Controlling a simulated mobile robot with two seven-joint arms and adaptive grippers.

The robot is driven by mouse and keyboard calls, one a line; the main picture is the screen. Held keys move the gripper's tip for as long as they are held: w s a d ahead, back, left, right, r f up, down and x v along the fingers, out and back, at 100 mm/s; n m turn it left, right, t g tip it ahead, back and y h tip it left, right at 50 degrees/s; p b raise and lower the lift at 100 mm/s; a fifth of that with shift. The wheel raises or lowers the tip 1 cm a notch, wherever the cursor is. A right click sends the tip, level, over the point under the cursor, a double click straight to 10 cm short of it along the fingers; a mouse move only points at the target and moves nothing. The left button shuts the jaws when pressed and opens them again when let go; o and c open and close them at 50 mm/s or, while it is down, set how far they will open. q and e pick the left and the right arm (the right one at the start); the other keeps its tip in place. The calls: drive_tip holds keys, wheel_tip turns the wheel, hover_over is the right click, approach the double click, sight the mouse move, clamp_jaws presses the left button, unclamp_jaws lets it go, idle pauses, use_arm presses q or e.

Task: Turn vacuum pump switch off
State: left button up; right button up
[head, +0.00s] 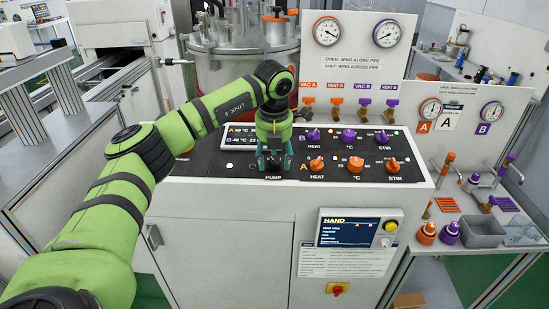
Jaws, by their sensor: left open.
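My green left arm reaches across from the left. My left gripper (274,163) is open and points down at the black control panel (217,165), just above the "PUMP" label. The pump switch is hidden behind the gripper, so I cannot tell its position or whether the fingers touch it. My right gripper is not in view.
Orange knobs (355,164) and purple knobs (349,136) sit right of the gripper. Small valves (335,108) and gauges (327,31) are on the upright panel behind. A display (347,231) and red-yellow switch (338,289) are on the cabinet front.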

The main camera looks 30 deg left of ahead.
use_arm(q)
wheel_tip(320, 180, up, 11)
drive_tip(key=s+d, duration=0.1)
drive_tip(key=shift+s+r, duration=0.2)
idle(0.5)
